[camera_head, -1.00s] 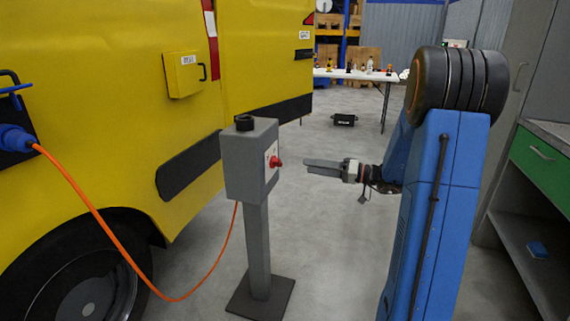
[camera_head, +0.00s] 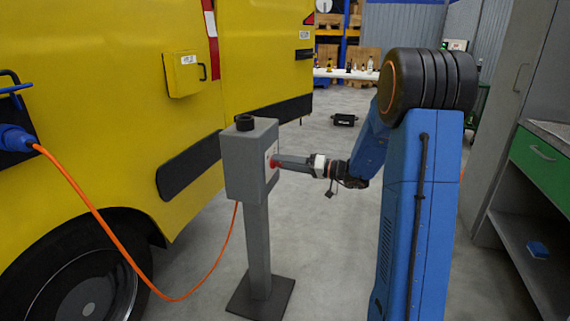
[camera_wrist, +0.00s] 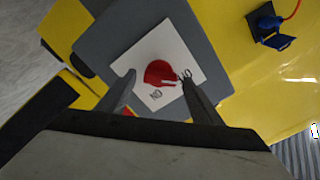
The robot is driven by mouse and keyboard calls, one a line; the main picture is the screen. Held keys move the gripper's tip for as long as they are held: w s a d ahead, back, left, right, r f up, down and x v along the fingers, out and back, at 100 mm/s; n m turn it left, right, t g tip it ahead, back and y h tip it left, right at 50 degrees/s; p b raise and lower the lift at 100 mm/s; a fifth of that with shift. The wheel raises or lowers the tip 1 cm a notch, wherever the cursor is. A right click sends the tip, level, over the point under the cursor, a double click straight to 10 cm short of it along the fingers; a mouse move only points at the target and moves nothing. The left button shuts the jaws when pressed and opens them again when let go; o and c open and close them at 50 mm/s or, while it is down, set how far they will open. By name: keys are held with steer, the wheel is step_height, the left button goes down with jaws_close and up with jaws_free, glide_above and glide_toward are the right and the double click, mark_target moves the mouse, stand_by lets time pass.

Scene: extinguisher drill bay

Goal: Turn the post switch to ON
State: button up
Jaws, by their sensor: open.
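The grey post switch box (camera_head: 243,163) stands on a post beside the yellow vehicle. Its red knob (camera_head: 273,162) is on the right-hand face, at the tips of my gripper (camera_head: 283,162). In the wrist view the red knob (camera_wrist: 158,73) sits on a white plate (camera_wrist: 183,47) with small black lettering, tilted in the picture. My gripper (camera_wrist: 160,82) is open, with one finger on each side of the knob. I cannot tell whether the fingers touch it.
The yellow vehicle (camera_head: 120,75) fills the left side. An orange cable (camera_head: 95,212) runs from a blue plug (camera_head: 17,138) on it down towards the post. A cabinet with a green drawer (camera_head: 540,155) stands at the right.

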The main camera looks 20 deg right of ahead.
steer(key=c, duration=1.1)
steer(key=shift+o, duration=0.2)
steer(key=shift+w+d+f+m, duration=0.1)
steer(key=shift+f+m, duration=0.05)
steer(key=shift+m, duration=4.3)
steer(key=shift+d+f+m, duration=0.1)
steer(key=shift+m, duration=4.35)
